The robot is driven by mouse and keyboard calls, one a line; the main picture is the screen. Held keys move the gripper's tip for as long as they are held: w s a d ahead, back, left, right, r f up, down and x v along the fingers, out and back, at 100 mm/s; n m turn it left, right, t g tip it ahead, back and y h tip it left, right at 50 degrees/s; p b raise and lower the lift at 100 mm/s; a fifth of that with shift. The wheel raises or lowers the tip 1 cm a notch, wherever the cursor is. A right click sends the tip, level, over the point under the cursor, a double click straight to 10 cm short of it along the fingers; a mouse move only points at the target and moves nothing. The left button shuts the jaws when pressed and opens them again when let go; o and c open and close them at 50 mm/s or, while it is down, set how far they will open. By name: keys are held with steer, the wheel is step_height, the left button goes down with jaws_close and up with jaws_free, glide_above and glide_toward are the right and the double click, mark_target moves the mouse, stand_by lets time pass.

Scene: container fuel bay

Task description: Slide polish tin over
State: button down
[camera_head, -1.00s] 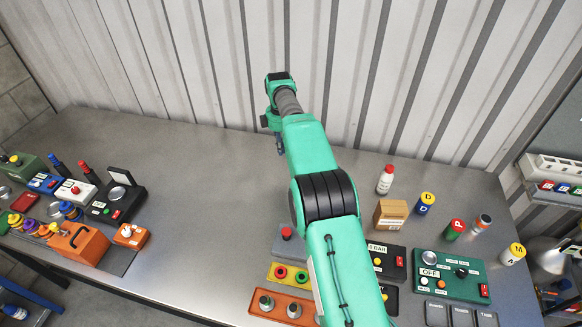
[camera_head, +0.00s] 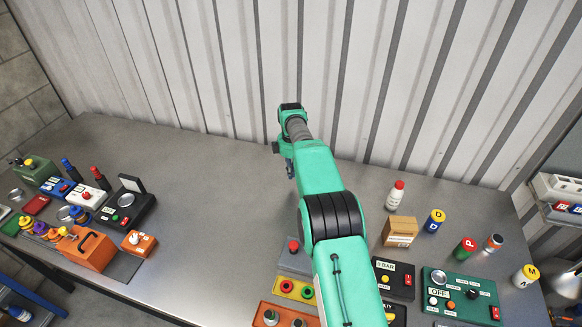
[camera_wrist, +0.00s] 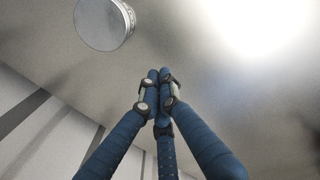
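A round, shallow silver tin (camera_wrist: 103,24), which looks like the polish tin, lies on the grey metal bench near the top of the wrist view. I cannot pick it out in the head view, where my arm may hide it. My gripper (camera_wrist: 159,74) has its blue fingers drawn together with nothing visible between them. The fingertips are below and right of the tin in the wrist view, apart from it. In the head view the gripper (camera_head: 290,168) shows only as a small dark part beside my green arm, over the back half of the bench.
Control boxes and an orange toolbox (camera_head: 88,250) crowd the left. A white bottle (camera_head: 395,196), cardboard box (camera_head: 399,231), several cans and a green control panel (camera_head: 461,294) stand right. A corrugated wall (camera_head: 240,70) backs the bench (camera_head: 205,190). The middle-left is clear.

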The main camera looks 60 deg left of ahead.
step_height(320, 180, down, 4)
steer(key=shift+r, duration=0.1)
steer(key=shift+w+d+r, duration=0.2)
steer(key=shift+w+d, duration=0.7)
steer(key=shift+d, duration=0.05)
steer(key=shift+w+d+f, duration=0.1)
steer(key=shift+w+d, duration=0.2)
steer(key=shift+w, duration=0.1)
steer(key=shift+w+d, duration=0.1)
steer(key=shift+d, duration=0.05)
steer(key=shift+w+d, duration=0.1)
steer(key=w+d, duration=1.4)
steer(key=shift+w+d+b, duration=0.15)
steer(key=shift+b, duration=0.2)
